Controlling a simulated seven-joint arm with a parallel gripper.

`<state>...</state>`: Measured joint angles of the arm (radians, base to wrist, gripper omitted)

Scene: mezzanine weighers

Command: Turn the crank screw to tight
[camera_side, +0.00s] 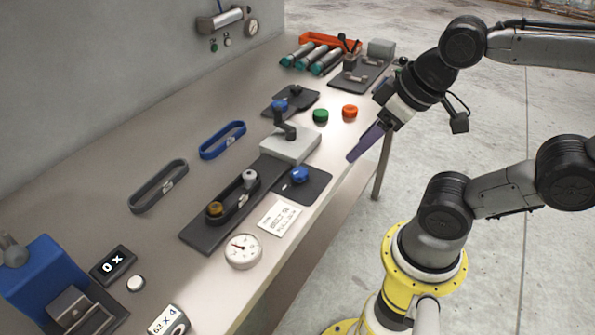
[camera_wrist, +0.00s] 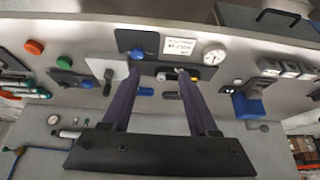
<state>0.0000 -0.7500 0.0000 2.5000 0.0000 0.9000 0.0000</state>
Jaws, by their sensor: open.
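The crank screw (camera_side: 284,127) is a dark crank arm with an upright handle on a light grey block (camera_side: 305,148). In the wrist view the crank (camera_wrist: 108,80) is left of my fingers. A dark plate (camera_side: 202,237) runs from the block and bears a black belt (camera_side: 236,203) around a brass pulley (camera_side: 215,209) and a grey pulley (camera_side: 249,177). A dial gauge (camera_side: 243,251) lies near the plate's front end. My gripper (camera_side: 353,157) is open and empty, with long purple fingers, over the table's right edge, apart from the crank. Its fingers also show in the wrist view (camera_wrist: 160,78).
Blue knobs (camera_side: 300,174) (camera_side: 280,104) sit on dark plates either side of the block. Green (camera_side: 320,116) and orange (camera_side: 350,112) buttons are beyond. A label card (camera_side: 278,217) lies by the gauge. Spare blue (camera_side: 222,140) and grey (camera_side: 158,186) belts lie left.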

